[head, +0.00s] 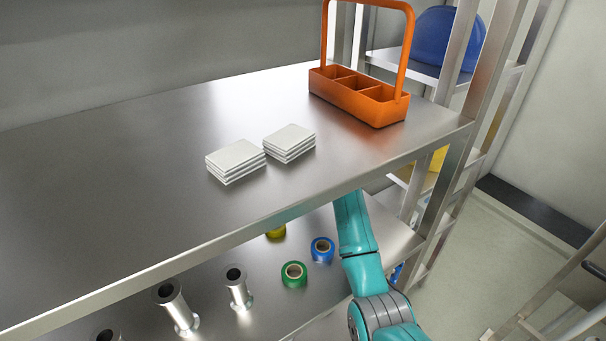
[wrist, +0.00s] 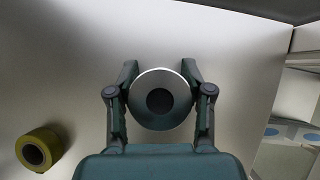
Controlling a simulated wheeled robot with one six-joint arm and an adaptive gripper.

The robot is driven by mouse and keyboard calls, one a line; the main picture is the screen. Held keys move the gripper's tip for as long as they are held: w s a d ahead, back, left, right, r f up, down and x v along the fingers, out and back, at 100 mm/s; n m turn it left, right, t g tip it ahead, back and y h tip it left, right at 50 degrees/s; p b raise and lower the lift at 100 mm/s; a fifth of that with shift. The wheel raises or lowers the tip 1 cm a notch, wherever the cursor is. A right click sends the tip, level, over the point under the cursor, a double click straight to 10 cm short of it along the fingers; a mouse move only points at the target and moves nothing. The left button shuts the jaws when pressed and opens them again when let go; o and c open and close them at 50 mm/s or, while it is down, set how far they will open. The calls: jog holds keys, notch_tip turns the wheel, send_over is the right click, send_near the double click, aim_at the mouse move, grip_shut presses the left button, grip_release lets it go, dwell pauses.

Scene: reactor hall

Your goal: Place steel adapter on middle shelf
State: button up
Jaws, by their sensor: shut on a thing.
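In the wrist view my gripper (wrist: 160,72) is shut on a steel adapter (wrist: 160,78). I look along the adapter at its round flanged end with a dark central hole, between the two fingers. In the head view my arm reaches in under the upper shelf (head: 110,190), which hides my gripper and the held adapter. On the lower shelf (head: 330,245) stand more flanged steel adapters: one in front (head: 180,312), one to its right (head: 239,292), and one cut off at the bottom edge (head: 107,336). Whether the held adapter touches the shelf cannot be told.
On the lower shelf are a green tape roll (head: 294,274), a blue roll (head: 322,250) and a yellow roll (head: 276,231), also in the wrist view (wrist: 38,149). Above are two plate stacks (head: 236,161) and an orange caddy (head: 357,103). A metal post (head: 462,150) stands right.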

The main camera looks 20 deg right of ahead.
jog(key=shift+f, duration=0.1)
jog(key=o, duration=1.3)
jog(key=shift+s+d+r, duration=0.15)
jog(key=shift+r, duration=0.35)
jog(key=v, duration=0.4)
jog(key=shift+s+d+r, duration=0.1)
jog(key=shift+s+r, duration=0.05)
jog(key=shift+r, duration=0.1)
jog(key=s+d, duration=0.1)
jog(key=s, duration=0.2)
jog(key=s+d, duration=0.2)
jog(key=s, duration=0.2)
jog(key=s+d, duration=0.2)
jog(key=s, duration=0.1)
jog(key=shift+s+d+f, duration=0.2)
